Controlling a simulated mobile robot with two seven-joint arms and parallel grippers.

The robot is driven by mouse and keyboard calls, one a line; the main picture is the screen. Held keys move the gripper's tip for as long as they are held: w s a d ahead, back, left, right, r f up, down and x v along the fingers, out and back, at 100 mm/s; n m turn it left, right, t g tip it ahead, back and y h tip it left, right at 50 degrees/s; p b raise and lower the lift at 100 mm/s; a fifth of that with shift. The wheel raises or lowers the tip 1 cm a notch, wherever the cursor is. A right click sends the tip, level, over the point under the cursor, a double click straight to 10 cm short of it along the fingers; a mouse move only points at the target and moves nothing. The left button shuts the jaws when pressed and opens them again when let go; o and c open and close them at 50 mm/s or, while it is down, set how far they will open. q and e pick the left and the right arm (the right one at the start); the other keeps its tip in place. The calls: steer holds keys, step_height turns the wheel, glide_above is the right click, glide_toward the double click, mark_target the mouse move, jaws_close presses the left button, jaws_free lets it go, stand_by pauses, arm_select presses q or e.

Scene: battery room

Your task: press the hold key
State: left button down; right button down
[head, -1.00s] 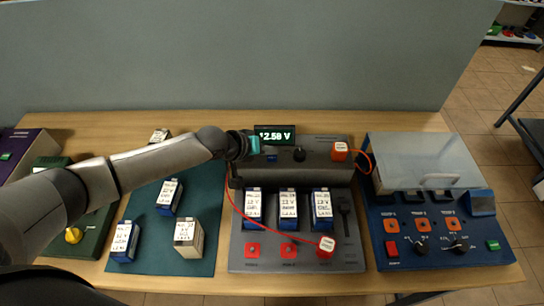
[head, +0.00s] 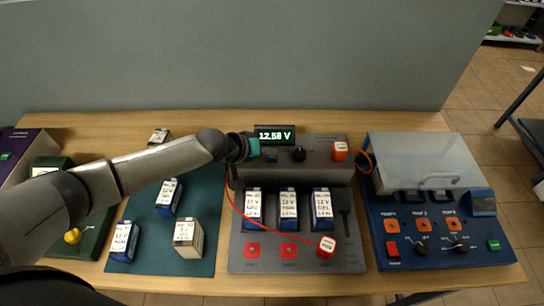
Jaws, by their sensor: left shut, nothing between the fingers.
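The grey meter console (head: 320,172) stands at the back of the test station, with a lit display (head: 275,135) reading 12.58 V. A small dark blue key (head: 271,157) sits on its top, left of a black knob (head: 299,154); I take it for the hold key, but its label is too small to read. My left gripper (head: 254,147) reaches in from the left, its teal fingertips shut and empty. It is just left of the key and below the display's left edge; I cannot tell its height above the console. My right gripper is not in view.
Three blue batteries (head: 289,208) stand in the station's bays. A red lead runs to a red-and-white probe block (head: 326,246); another block (head: 340,151) sits on the console's right. Loose batteries stand on the green mat (head: 150,258). A blue device (head: 440,255) is at right.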

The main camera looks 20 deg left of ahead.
mark_target(269, 160)
arm_select(q)
steer(key=shift+f, duration=0.4)
stand_by(0.3)
steer(key=shift+r, duration=0.1)
steer(key=shift+r+p, duration=0.7)
step_height(269, 160, up, 5)
steer(key=p, duration=0.5)
steer(key=shift+r, duration=0.1)
stand_by(0.8)
